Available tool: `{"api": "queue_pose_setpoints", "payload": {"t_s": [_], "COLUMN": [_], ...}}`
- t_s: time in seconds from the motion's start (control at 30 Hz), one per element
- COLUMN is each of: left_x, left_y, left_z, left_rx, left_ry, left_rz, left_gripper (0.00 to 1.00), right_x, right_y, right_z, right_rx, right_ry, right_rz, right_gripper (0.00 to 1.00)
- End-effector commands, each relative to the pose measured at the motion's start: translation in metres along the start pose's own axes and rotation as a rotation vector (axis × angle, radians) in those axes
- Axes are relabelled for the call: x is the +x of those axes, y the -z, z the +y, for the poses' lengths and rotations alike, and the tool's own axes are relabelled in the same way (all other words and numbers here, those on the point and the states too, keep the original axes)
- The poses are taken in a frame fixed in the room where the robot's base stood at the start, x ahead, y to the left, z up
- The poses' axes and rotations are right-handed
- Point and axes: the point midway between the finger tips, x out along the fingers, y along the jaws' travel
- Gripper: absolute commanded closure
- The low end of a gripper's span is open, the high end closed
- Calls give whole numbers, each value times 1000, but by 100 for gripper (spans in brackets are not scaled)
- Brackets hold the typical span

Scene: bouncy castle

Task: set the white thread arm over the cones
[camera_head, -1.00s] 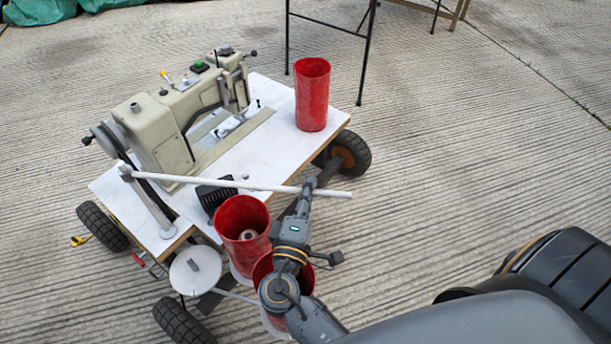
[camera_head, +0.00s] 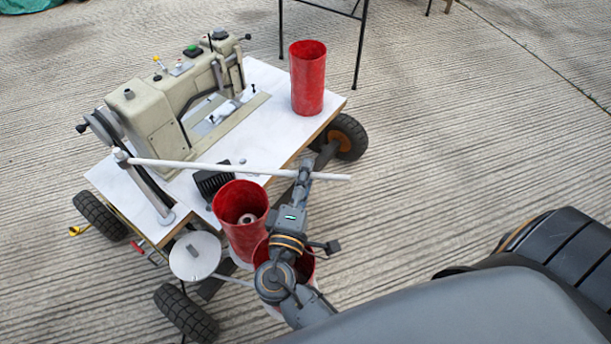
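The white thread arm (camera_head: 230,167) is a long thin rod on an upright post at the left end of the white tabletop. It reaches right, past the table edge, with its free end (camera_head: 346,178) out over the floor side. My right gripper (camera_head: 304,175) meets the rod near that free end and appears closed around it. A cone (camera_head: 247,219) shows inside an open red cup (camera_head: 238,237) below the rod. A second red cup (camera_head: 307,266) is mostly hidden by my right arm, and its contents are hidden. My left gripper is out of view.
A beige sewing machine (camera_head: 150,118) stands on the white wheeled table (camera_head: 262,78). A tall red cylinder (camera_head: 307,80) stands at its far right corner. A grey disc (camera_head: 194,256) sits by the front cup.

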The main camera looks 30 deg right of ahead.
Motion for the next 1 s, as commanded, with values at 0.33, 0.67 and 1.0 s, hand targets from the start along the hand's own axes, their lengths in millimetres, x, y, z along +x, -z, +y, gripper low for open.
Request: {"api": "queue_pose_setpoints", "payload": {"t_s": [0.33, 0.67, 1.0], "left_x": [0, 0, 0], "left_y": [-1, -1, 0], "left_z": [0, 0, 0], "left_rx": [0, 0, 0], "left_ry": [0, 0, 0], "left_rz": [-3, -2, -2], "left_gripper": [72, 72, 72], "right_x": [-44, -76, -76], "right_y": [0, 0, 0], "right_z": [-1, -1, 0], "right_rx": [-1, -1, 0], "right_ry": [4, 2, 1], "right_rz": [3, 1, 1], "right_gripper": [65, 65, 65]}}
